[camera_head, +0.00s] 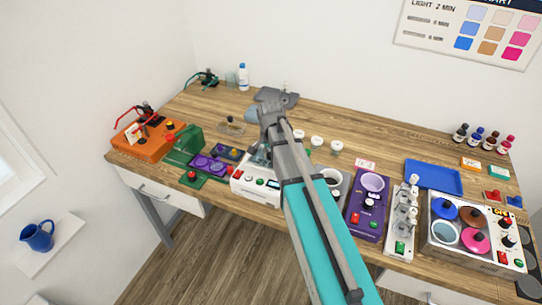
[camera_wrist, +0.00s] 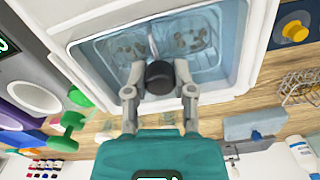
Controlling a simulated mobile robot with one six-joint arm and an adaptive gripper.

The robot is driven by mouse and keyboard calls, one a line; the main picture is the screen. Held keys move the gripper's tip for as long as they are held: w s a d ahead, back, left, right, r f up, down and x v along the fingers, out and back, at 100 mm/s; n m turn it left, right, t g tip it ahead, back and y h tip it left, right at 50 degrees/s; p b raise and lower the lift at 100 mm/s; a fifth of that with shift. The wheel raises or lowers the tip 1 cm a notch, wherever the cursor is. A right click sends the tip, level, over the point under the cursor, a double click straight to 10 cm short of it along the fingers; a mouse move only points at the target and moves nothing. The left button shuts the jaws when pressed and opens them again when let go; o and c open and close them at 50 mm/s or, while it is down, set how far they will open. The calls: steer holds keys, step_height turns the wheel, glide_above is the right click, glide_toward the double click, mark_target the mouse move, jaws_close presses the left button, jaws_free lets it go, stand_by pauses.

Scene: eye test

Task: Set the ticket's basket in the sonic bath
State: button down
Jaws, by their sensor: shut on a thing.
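My gripper (camera_wrist: 160,74) is shut on a black knob (camera_wrist: 160,78) in the wrist view. The knob is over a white-rimmed tank (camera_wrist: 246,50) with a pale blue inside, which looks like the sonic bath. Below and beyond the knob, two clear sections (camera_wrist: 192,40) hold small brown pieces; they look like parts of a basket, but I cannot tell how they join the knob or how deep they sit. In the head view my arm hides most of the gripper and tank; the white buttoned front (camera_head: 250,188) shows. I cannot read any ticket.
A wire basket (camera_wrist: 300,86) stands on the wood beside the tank, near a grey-blue block (camera_wrist: 254,125) and a white bottle (camera_wrist: 302,152).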

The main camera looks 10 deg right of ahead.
steer(key=shift+f, duration=0.25)
steer(key=shift+c, duration=1.9)
jaws_free()
steer(key=o, duration=0.3)
steer(key=shift+w+r, duration=0.1)
steer(key=shift+r, duration=0.05)
steer(key=shift+r+p, duration=2.8)
steer(key=shift+r, duration=0.1)
